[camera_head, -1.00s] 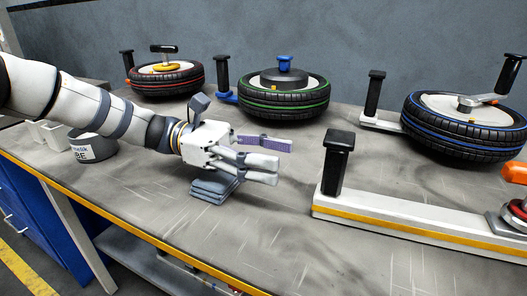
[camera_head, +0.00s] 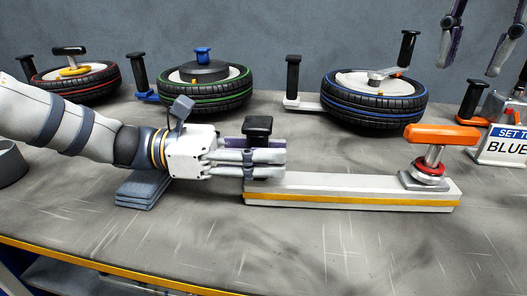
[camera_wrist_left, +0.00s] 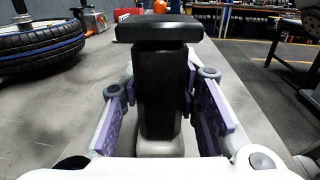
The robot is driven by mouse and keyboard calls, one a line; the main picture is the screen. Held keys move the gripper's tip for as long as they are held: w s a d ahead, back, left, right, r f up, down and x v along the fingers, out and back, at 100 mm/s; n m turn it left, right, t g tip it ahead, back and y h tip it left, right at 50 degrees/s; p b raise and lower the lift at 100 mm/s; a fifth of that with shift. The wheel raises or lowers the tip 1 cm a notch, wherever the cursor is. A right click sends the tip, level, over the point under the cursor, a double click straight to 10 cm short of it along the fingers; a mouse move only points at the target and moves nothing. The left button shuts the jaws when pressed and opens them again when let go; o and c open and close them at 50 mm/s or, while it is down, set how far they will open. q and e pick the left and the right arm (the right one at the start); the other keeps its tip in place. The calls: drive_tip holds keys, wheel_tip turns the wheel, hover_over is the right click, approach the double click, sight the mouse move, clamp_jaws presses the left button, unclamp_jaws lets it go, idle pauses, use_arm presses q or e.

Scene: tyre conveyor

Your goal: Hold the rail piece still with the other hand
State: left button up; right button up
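The rail piece (camera_head: 350,192) is a long white bar with a yellow stripe, lying on the grey workbench. A black upright handle (camera_head: 258,127) stands at its left end and a clamp with an orange lever (camera_head: 441,134) at its right end. My left gripper (camera_head: 268,160) is at the handle, with its fingers on either side of the post. In the left wrist view the black handle (camera_wrist_left: 162,90) stands between the purple finger pads, with gaps visible, so the gripper looks open. My right gripper (camera_head: 474,62) hangs at the upper right, fingers apart and empty.
Tyres with red (camera_head: 76,84), green (camera_head: 204,92) and blue (camera_head: 374,100) stripes lie along the back, with black handles beside them. A sign (camera_head: 503,144) reading BLUE stands at the right. Grey pads (camera_head: 143,190) lie under my left wrist. The bench front is clear.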

sight(445, 128)
use_arm(q)
clamp_jaws()
use_arm(e)
drive_tip(key=shift+o, duration=0.6)
drive_tip(key=shift+o, duration=0.2)
wheel_tip(445, 128, down, 10)
drive_tip(key=m, duration=0.9)
drive_tip(key=shift+r+m, duration=0.1)
drive_tip(key=shift+m, duration=0.2)
